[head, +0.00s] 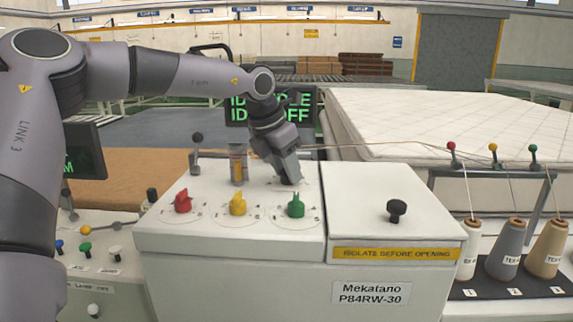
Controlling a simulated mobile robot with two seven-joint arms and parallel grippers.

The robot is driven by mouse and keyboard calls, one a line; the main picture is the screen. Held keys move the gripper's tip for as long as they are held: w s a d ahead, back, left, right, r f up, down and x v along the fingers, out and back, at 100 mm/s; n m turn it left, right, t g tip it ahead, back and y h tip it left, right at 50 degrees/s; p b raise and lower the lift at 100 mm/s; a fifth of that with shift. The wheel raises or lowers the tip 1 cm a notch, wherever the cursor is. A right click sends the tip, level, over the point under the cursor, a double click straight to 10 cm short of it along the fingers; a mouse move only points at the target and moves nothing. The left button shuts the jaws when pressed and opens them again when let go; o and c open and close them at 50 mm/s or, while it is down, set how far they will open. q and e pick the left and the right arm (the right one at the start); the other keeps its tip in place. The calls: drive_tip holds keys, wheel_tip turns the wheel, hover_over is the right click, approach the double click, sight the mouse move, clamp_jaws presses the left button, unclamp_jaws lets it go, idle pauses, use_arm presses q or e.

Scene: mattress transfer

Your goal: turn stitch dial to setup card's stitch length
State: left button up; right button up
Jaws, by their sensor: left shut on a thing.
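The white machine housing (230,241) carries a red dial (183,202), a yellow dial (238,204) and a green dial (296,206) in a row on its top. My left gripper (289,180) reaches down to the top just behind the green dial. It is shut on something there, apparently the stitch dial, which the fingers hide. The dial's pointer and scale cannot be read. I cannot make out a setup card. My right gripper is not in view.
A green-lettered screen (305,108) stands behind, partly covered by my arm. A lid with a black knob (396,210) lies right of the dials. Several thread cones, one grey (511,252), stand at the right. A white mattress (440,120) lies behind.

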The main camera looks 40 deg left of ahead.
use_arm(q)
drive_tip(key=shift+r+m, duration=0.1)
drive_tip(key=shift+m, duration=0.2)
drive_tip(key=o, duration=1)
drive_tip(key=v, duration=0.7)
idle(0.3)
